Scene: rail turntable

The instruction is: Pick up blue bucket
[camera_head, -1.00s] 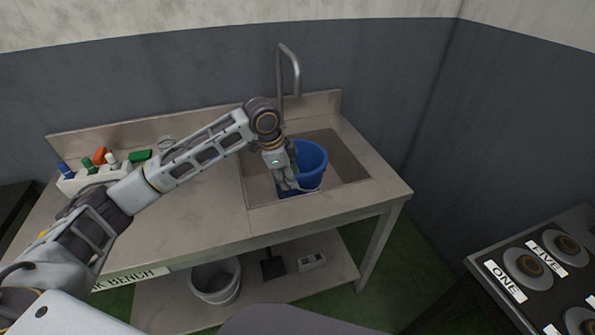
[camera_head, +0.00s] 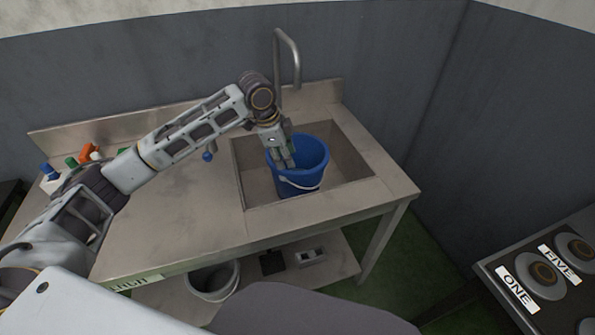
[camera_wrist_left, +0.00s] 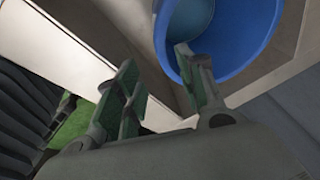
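The blue bucket (camera_head: 315,178) stands upright in the sink (camera_head: 352,172), with its pale handle hanging down the front. My left gripper (camera_head: 285,162) is at the left side of the bucket's rim, pointing down. In the left wrist view the bucket (camera_wrist_left: 257,45) fills the upper right. The gripper (camera_wrist_left: 157,58) has its fingers apart with nothing clamped between them. The right finger overlaps the bucket's rim, and the left finger is clear of it. I cannot tell whether the right finger touches the bucket. My right gripper is out of view.
A tall faucet (camera_head: 296,70) rises behind the sink. A small blue item (camera_head: 208,156) sits on the bench under my left arm. Bottles (camera_head: 85,156) stand at the bench's left. A white bucket (camera_head: 212,281) is underneath. A panel (camera_head: 545,275) stands at right.

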